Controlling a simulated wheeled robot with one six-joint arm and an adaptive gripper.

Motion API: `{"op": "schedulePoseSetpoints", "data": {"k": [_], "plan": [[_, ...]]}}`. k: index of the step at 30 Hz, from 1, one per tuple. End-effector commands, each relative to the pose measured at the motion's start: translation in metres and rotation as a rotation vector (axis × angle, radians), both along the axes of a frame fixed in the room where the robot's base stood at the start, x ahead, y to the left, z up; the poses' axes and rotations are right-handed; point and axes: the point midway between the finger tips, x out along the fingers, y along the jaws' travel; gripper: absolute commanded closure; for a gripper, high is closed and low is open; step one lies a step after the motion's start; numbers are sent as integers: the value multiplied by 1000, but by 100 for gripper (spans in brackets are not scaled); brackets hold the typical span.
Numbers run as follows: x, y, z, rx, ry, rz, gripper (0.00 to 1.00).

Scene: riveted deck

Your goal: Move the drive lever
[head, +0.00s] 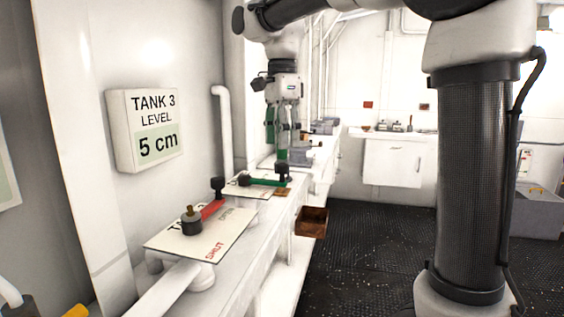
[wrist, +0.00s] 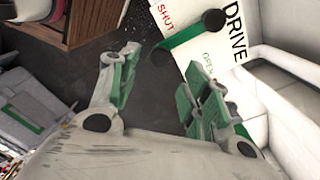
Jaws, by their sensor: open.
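The drive lever is a green bar (wrist: 186,37) with a black round piece at each end, on a white plate (wrist: 228,58) marked DRIVE, SHUT and OPEN. In the wrist view one end is near the DRIVE lettering and the other is at the plate's edge, between the SHUT and OPEN words. In the head view the lever (head: 263,182) lies across the far plate (head: 240,191). My gripper (head: 277,150) hangs above it, fingers down, open and apart from the lever. In the wrist view my gripper (wrist: 160,75) has nothing between its green-padded fingers.
A nearer plate (head: 175,245) carries a red lever (head: 212,208) with black ends. A brown open box (head: 311,222) sits right of the bench. A white pipe (head: 224,130) rises by the wall behind the levers. A TANK 3 sign (head: 150,128) reads 5 cm. Dark floor (head: 365,250) is open to the right.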

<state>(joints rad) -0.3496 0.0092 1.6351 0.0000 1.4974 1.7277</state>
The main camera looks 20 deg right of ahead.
Motion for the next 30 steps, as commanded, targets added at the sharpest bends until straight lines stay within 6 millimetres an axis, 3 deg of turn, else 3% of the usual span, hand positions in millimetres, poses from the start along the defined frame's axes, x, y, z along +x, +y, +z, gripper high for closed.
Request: {"op": "schedulePoseSetpoints", "data": {"k": [10,21,22,30], "plan": [[-1,0,-55,0,2,3,52],[0,0,-65,0,0,4,52],[0,0,-65,0,0,4,54],[0,0,-64,0,0,4,100]]}}
